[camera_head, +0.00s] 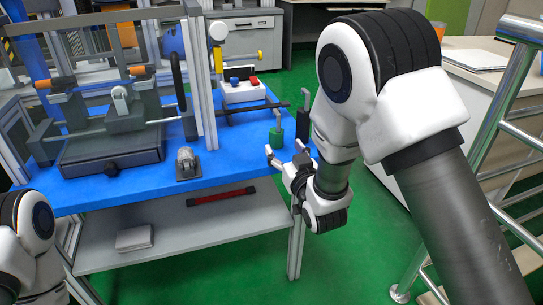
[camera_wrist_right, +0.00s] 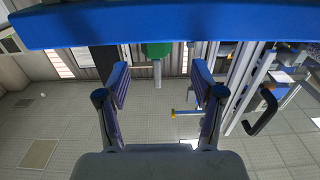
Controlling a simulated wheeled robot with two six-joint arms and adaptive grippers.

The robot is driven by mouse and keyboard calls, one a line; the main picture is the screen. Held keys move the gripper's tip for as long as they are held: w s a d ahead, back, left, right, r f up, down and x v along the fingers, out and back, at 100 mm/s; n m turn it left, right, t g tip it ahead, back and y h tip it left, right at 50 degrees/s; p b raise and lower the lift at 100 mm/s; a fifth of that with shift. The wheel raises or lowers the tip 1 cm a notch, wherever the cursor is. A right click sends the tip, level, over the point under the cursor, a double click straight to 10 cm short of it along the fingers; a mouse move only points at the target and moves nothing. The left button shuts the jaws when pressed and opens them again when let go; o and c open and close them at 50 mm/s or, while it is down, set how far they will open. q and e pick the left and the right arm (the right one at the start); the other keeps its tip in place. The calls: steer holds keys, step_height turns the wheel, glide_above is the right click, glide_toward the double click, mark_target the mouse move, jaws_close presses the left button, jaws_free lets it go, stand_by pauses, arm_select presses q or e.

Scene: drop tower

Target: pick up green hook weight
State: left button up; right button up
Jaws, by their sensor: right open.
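The green hook weight (camera_head: 276,137) stands upright near the right front part of the blue table top (camera_head: 230,165), with its thin hook rising above it. My right gripper (camera_head: 284,151) is open at the table's front right edge, just in front of the weight. In the right wrist view the scene appears upside down; the green weight (camera_wrist_right: 158,50) shows centred between and beyond the spread fingers (camera_wrist_right: 160,80). Nothing is held. My left arm shows at the lower left, but its gripper is out of view.
A black hook weight (camera_head: 303,128) stands close to the right of the green one, partly hidden by my arm. A small grey clamp-like part (camera_head: 186,163) stands to the left. The drop tower frame (camera_head: 202,75) and a white box with buttons (camera_head: 241,91) are further back.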

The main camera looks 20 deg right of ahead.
mark_target(279, 136)
steer(key=w+b, duration=0.2)
steer(key=w, duration=0.5)
steer(key=shift+w+d+r, duration=0.1)
steer(key=shift+w, duration=0.25)
steer(key=shift+r, duration=0.1)
jaws_close()
